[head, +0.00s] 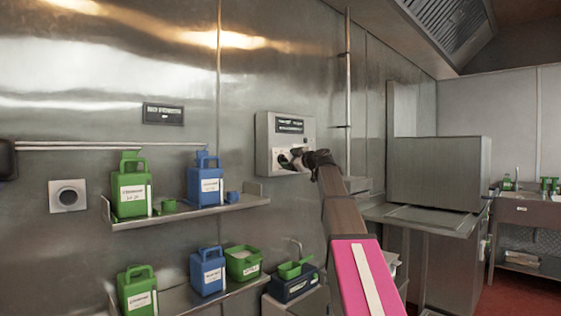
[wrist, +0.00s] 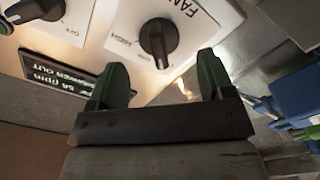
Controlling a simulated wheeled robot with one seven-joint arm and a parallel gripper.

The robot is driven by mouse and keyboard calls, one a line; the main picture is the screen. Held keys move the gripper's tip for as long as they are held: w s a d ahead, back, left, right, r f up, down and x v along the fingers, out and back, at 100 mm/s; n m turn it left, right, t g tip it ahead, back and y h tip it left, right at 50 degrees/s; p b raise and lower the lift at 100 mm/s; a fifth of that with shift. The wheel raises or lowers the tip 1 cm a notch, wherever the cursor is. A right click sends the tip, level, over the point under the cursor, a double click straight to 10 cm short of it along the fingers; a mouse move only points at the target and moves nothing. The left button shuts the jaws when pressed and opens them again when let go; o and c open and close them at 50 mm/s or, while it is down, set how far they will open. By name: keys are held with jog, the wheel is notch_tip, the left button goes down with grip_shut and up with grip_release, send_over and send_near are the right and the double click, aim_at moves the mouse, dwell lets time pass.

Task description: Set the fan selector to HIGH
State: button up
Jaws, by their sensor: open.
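The fan selector (wrist: 158,38) is a black knob on a white panel, under the word FAN, in the wrist view. Its pale pointer mark faces the lower edge of the picture, towards my gripper. A small label, apparently HIGH, sits left of the knob. My gripper (wrist: 161,80) is open, with one dark green finger on each side and nothing between them. The knob appears just beyond the gap between the fingertips; I cannot tell whether they touch it.
A second black knob (wrist: 38,10) and a black sign (wrist: 62,92) are beside the fan selector. Left of the box, a shelf (head: 190,213) holds a green jug (head: 130,193) and a blue jug (head: 205,186). A vertical pipe (head: 348,90) runs up the wall at right.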

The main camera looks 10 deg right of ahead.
aim_at(284, 159)
jog(key=shift+w+a, duration=0.35)
jog(key=shift+w, duration=0.25)
jog(key=shift+w+a, duration=0.35)
jog(key=shift+w, duration=0.05)
grip_shut()
